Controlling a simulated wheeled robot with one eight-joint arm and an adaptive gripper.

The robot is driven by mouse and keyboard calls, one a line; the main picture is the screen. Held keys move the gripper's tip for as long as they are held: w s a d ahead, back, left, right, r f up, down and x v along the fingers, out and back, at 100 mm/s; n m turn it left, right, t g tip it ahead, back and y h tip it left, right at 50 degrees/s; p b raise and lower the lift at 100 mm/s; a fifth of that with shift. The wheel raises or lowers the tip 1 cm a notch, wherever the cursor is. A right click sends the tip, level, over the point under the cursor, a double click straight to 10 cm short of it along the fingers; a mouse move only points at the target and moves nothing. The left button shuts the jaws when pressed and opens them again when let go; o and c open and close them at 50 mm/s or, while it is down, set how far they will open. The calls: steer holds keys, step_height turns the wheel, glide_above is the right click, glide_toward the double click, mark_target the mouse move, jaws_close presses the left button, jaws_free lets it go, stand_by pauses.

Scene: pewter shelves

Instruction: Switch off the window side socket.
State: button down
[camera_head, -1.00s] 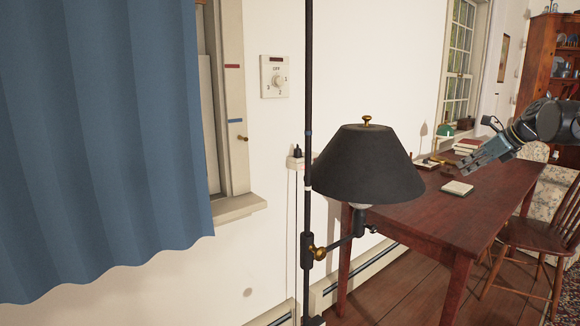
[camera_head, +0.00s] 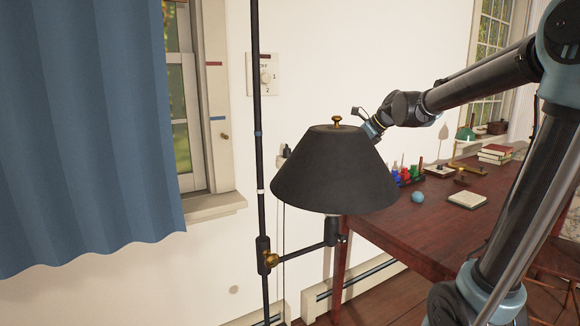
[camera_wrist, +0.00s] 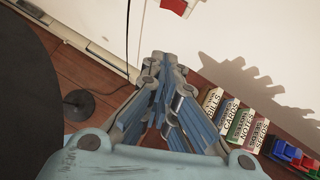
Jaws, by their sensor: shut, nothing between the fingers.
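A small wall socket with a black plug (camera_head: 287,150) is on the white wall right of the window, mostly hidden behind the black lampshade in the head view. In the wrist view, a white fitting with a red part (camera_wrist: 176,6) shows at the top edge and looks like this socket; its switch position cannot be told. My gripper (camera_wrist: 165,72) is shut and empty, pointing toward the wall below and short of that fitting. In the head view my gripper is hidden behind the lampshade.
The floor lamp's black shade (camera_head: 335,175) and pole (camera_head: 258,130) stand close in front of the socket. A blue curtain (camera_head: 80,130) hangs left. Labelled boxes (camera_wrist: 238,122) lie right of my gripper, on the table (camera_head: 440,225) side. A cord (camera_wrist: 128,35) hangs nearby.

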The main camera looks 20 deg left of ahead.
steer(key=shift+w+a, duration=0.3)
steer(key=shift+w, duration=0.05)
steer(key=shift+s+a, duration=0.15)
steer(key=shift+a, duration=0.2)
steer(key=a+r+x, duration=0.2)
steer(key=x, duration=1)
steer(key=shift+w+a+f, duration=0.3)
steer(key=shift+w, duration=0.1)
